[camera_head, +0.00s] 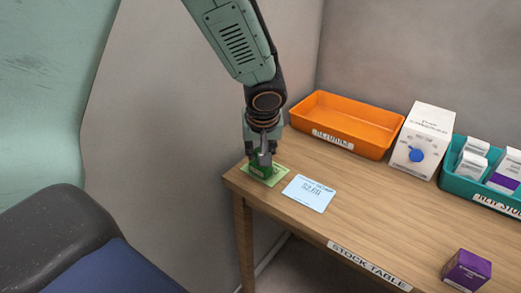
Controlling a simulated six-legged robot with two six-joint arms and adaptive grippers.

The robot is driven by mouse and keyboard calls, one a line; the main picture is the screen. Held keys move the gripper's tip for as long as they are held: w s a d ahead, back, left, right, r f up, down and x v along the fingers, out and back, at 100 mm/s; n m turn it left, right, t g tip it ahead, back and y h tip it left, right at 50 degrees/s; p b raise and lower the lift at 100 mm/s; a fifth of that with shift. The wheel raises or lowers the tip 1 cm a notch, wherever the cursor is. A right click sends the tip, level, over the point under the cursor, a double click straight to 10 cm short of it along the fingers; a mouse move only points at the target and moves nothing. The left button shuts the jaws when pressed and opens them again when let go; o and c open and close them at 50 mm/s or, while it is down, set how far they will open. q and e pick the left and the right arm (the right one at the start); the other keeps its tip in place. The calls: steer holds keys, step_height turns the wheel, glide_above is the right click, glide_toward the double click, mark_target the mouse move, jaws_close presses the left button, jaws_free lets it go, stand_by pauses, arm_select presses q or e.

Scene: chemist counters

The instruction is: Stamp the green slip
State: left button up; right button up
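The green slip (279,178) lies flat on the near left corner of the wooden table. A small dark green block (258,172), which looks like a stamp, is over the slip and hides part of it. My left gripper (262,158) points straight down above the slip, its fingers closed around the top of this block. The block appears to touch the slip, but I cannot tell for sure. Any mark beneath it is hidden. My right gripper is not in view.
A light blue slip (309,194) lies just right of the green one. An orange tray (357,117), a white carton (421,143) with a blue dot and a teal tray (450,184) with boxes stand at the back. A purple box (466,270) is front right. The table's middle is clear.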

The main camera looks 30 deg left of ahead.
arm_select(q)
steer(key=shift+s+f+b, duration=0.1)
steer(key=shift+f+b, duration=0.05)
steer(key=shift+b, duration=0.15)
stand_by(1.3)
steer(key=shift+r+p, duration=0.6)
steer(key=shift+r, duration=0.2)
steer(key=shift+r+p, duration=1.85)
steer(key=shift+r, duration=1)
steer(key=shift+f, duration=0.1)
